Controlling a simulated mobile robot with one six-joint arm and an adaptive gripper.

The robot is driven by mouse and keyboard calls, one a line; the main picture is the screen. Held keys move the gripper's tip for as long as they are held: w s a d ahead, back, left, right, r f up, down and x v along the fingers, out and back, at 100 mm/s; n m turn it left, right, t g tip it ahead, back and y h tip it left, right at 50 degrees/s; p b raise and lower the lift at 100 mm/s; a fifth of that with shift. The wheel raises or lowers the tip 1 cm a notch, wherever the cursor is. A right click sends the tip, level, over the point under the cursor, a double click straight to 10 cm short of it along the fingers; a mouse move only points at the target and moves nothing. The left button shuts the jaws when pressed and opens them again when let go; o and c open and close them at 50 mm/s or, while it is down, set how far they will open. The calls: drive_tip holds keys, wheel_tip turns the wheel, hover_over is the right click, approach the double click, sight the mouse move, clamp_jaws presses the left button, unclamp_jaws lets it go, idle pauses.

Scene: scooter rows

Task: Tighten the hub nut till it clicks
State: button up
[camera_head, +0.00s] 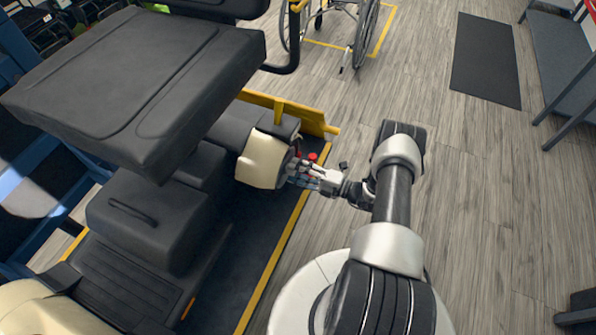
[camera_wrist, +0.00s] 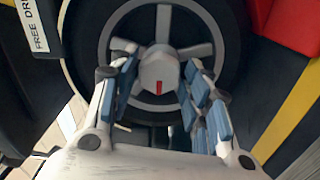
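The hub nut (camera_wrist: 158,68) is a pale grey, rounded block at the centre of a spoked grey wheel (camera_wrist: 203,50) with a dark tyre. A short red mark shows on the lower part of its face. My gripper (camera_wrist: 160,75) has its blue-padded fingers on the left and right of the nut, with the tips close to its sides. A narrow gap seems to show, and I see no clear contact. In the head view my gripper (camera_head: 293,172) reaches in at the rear of the scooter (camera_head: 140,85), beside its cream cover (camera_head: 261,160). The nut is hidden there.
A red part (camera_wrist: 288,24) and a yellow strip (camera_wrist: 288,112) lie right of the wheel. A white "FREE DRIVE" label (camera_wrist: 38,28) is at upper left. The scooter stands on a dark yellow-edged mat (camera_head: 262,235).

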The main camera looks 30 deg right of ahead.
drive_tip(key=shift+o, duration=0.9)
drive_tip(key=v, duration=1.2)
drive_tip(key=shift+w+r, duration=0.1)
